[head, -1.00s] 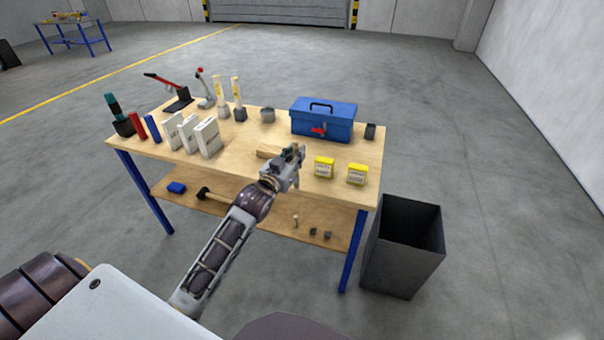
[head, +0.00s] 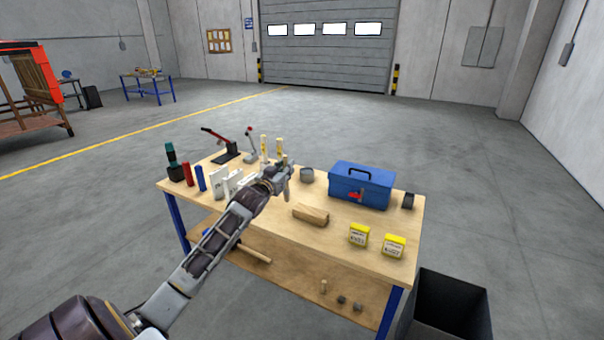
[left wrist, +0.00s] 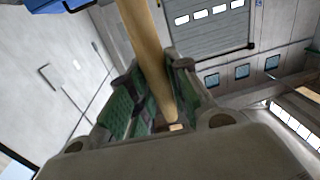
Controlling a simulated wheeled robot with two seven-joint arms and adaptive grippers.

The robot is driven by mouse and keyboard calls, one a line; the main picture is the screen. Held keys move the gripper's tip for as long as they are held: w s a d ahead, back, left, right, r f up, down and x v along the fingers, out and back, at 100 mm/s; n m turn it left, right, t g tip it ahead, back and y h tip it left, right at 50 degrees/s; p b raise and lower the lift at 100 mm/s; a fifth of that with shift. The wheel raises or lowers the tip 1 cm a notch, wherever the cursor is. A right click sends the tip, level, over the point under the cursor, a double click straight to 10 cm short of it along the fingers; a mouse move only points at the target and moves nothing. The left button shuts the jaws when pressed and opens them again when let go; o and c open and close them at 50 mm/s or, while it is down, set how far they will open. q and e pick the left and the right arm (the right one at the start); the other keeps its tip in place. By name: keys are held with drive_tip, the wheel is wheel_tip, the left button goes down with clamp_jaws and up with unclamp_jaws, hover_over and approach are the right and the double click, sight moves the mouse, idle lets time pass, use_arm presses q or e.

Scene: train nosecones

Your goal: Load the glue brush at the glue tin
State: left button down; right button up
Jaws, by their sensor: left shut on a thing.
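My left gripper (head: 282,182) is shut on a slim wooden handle, which I take for the glue brush (head: 286,166). In the head view the brush stands roughly upright at the fingertips. In the left wrist view the pale wooden handle (left wrist: 150,50) runs between the green-padded fingers (left wrist: 150,105); its bristles cannot be made out. A small grey round tin (head: 307,174), apparently the glue tin, stands on the workbench (head: 350,222), just right of the gripper and apart from it. My right gripper is not in view.
A blue toolbox (head: 361,187) stands right of the tin. White boxes (head: 232,181) and two pale bottles (head: 280,149) stand near the gripper. A dark bin (head: 447,305) is at the right.

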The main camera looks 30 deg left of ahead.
use_arm(q)
drive_tip(key=a+f+n+y, duration=0.1)
drive_tip(key=a+f+y, duration=0.1)
drive_tip(key=a+f, duration=0.3)
drive_tip(key=shift+f, duration=0.65)
drive_tip(key=shift+s, duration=0.1)
drive_tip(key=shift+r, duration=0.1)
